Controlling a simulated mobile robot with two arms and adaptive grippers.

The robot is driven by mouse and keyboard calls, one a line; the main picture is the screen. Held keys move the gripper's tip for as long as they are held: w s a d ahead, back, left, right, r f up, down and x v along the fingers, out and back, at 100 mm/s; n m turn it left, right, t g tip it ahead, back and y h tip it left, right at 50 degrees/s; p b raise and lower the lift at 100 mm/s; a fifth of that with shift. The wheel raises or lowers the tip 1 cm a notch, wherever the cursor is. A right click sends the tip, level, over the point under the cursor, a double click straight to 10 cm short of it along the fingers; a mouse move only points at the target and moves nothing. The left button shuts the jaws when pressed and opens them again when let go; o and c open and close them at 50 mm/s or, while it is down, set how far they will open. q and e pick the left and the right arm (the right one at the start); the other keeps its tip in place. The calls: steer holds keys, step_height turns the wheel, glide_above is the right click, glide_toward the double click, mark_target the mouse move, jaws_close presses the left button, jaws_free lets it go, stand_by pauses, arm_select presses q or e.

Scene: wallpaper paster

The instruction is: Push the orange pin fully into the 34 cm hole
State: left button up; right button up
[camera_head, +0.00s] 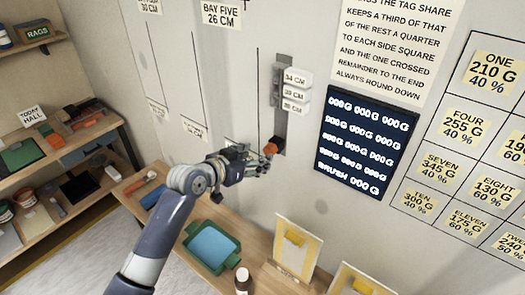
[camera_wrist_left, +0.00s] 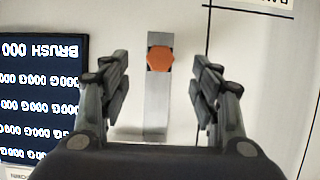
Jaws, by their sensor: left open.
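The orange pin (camera_head: 271,149) shows its head at the lower end of a grey metal strip (camera_head: 281,125) on the wall. In the left wrist view the pin's hexagonal head (camera_wrist_left: 160,58) faces the camera on the strip (camera_wrist_left: 157,105). How deep the pin sits cannot be told. The 34 CM label (camera_head: 295,77) is the top of three white tags beside the strip's upper part. No hole shows clearly. My left gripper (camera_head: 262,165) is open, close to the pin; its fingers (camera_wrist_left: 159,75) stand apart on either side of the pin's head. My right gripper is out of view.
A dark display board (camera_head: 366,143) hangs right of the strip. Below is a wooden bench (camera_head: 262,272) with a green tray (camera_head: 190,232), a brown bottle (camera_head: 242,280) and upright framed panels (camera_head: 296,246). Shelves stand at left.

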mark_target(267, 153)
arm_select(q)
steer(key=p+x, duration=0.1)
steer(key=x, duration=0.3)
steer(key=shift+w+d, duration=0.1)
steer(key=shift+w, duration=0.1)
steer(key=shift+w+d+f, duration=0.35)
steer(key=shift+w+d, duration=0.05)
steer(key=shift+w, duration=0.05)
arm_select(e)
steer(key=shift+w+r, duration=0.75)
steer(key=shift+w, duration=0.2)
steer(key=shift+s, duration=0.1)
arm_select(q)
steer(key=shift+c, duration=1)
steer(key=c, duration=0.9)
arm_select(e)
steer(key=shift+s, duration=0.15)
arm_select(q)
steer(key=shift+s+a, duration=0.15)
steer(key=shift+a, duration=0.05)
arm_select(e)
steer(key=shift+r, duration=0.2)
